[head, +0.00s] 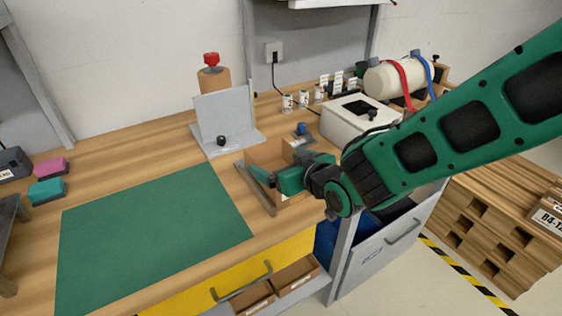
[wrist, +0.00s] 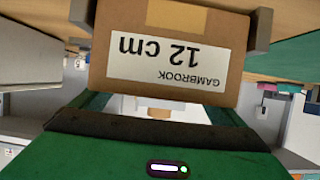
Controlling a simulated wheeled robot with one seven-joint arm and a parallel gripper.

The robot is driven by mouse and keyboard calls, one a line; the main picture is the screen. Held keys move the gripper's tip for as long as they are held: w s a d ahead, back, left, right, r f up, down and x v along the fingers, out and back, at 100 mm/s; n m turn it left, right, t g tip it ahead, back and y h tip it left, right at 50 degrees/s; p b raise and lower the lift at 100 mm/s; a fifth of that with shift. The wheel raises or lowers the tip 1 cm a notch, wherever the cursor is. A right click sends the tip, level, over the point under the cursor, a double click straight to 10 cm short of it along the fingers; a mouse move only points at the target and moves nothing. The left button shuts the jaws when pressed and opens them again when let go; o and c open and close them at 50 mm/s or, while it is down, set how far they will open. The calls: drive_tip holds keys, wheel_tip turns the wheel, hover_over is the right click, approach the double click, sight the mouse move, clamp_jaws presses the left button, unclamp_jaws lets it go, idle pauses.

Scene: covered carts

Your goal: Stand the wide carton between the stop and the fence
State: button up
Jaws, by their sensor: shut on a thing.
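The brown carton (head: 268,152) is in my gripper, close above or on the wooden bench; I cannot tell if it touches. In the wrist view the carton (wrist: 170,50) fills the top, its label reading "GAMBROOK 12 cm" upside down. My gripper (head: 283,168) is shut on it, with a grey finger at each side; the fingers also show in the wrist view (wrist: 172,22). A low grey bar (head: 256,192), perhaps the fence, lies just left of the carton. A small grey block with a blue knob (head: 302,131), perhaps the stop, is behind it to the right.
A green mat (head: 150,235) lies clear at front left. A white box (head: 360,118) and a cream tank (head: 393,79) stand at right.

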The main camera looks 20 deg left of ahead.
drive_tip(key=shift+f, duration=0.35)
drive_tip(key=o, duration=0.8)
drive_tip(key=shift+d, duration=0.1)
